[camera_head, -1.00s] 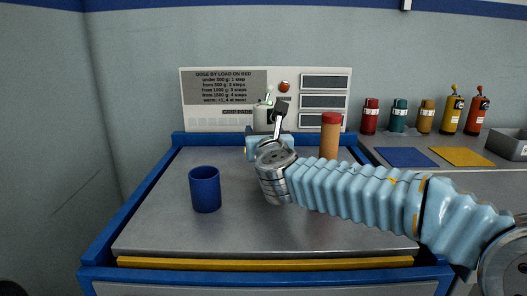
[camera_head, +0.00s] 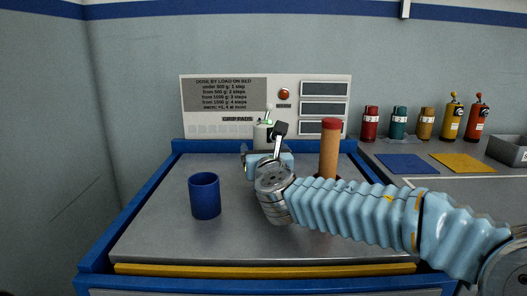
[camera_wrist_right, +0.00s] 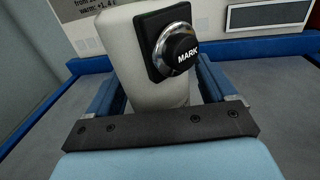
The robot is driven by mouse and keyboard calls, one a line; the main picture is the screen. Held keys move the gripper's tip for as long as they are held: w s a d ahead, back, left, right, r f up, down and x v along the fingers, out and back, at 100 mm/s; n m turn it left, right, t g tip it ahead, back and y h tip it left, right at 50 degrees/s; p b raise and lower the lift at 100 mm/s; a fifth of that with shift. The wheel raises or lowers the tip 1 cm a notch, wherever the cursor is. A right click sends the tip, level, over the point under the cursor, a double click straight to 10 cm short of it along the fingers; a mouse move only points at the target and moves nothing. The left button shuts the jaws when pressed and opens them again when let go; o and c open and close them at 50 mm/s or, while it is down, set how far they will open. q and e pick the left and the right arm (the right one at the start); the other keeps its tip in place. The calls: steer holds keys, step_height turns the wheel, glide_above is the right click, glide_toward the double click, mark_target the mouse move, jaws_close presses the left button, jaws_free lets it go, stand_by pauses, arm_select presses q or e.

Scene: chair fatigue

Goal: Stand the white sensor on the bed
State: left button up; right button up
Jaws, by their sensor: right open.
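The white sensor (camera_head: 263,137) is upright at the back of the grey bed (camera_head: 160,225), in front of the panel. In the right wrist view its rounded white body (camera_wrist_right: 135,75) carries a black plate with a round MARK button (camera_wrist_right: 182,50). My right gripper (camera_wrist_right: 158,92) is open, with one blue finger on each side of the sensor. In the head view this light-blue gripper (camera_head: 262,153) and its wrist hide the sensor's lower part, so its contact with the bed cannot be seen. My left gripper is out of view.
A blue cup (camera_head: 205,196) stands left on the bed. A brown cylinder with a red top (camera_head: 329,150) stands close right of my gripper. The panel (camera_head: 215,100) rises behind. Several coloured bottles (camera_head: 426,123) and a grey bin (camera_head: 508,150) are at right.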

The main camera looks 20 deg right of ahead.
steer(key=s, duration=0.4)
steer(key=s+a, duration=0.1)
steer(key=s, duration=0.6)
steer(key=shift+s+a+b, duration=0.3)
steer(key=shift+s+a, duration=0.05)
steer(key=shift+a, duration=0.05)
